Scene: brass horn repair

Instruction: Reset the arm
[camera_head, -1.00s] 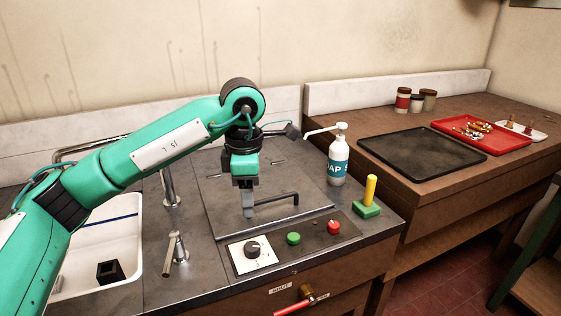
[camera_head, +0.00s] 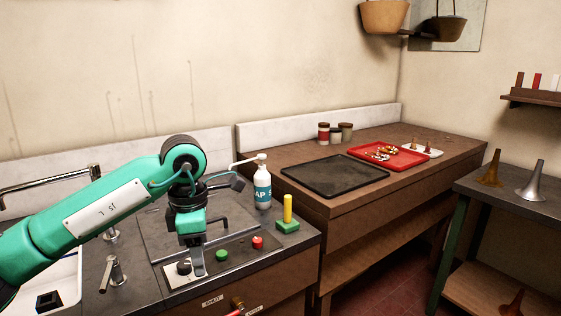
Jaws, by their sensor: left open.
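My left arm, green with dark joints, comes in from the left. Its gripper (camera_head: 198,262) points down above the front of the metal counter, close to the black knob (camera_head: 184,267) on its white plate. The fingers are seen nearly edge-on, and nothing shows between them. A lidded panel (camera_head: 160,232) with a black bar handle (camera_head: 222,222) lies behind the gripper. A green button (camera_head: 222,256) and a red button (camera_head: 258,242) sit to its right. My right gripper is not in view.
A soap bottle (camera_head: 262,188) and a yellow-handled green block (camera_head: 288,213) stand right of the arm. A sink (camera_head: 68,275) with taps is at left. A black tray (camera_head: 335,175) and red tray (camera_head: 390,158) lie on the wooden bench. Two horn bells, one brass (camera_head: 491,172), one silver (camera_head: 532,184), stand at right.

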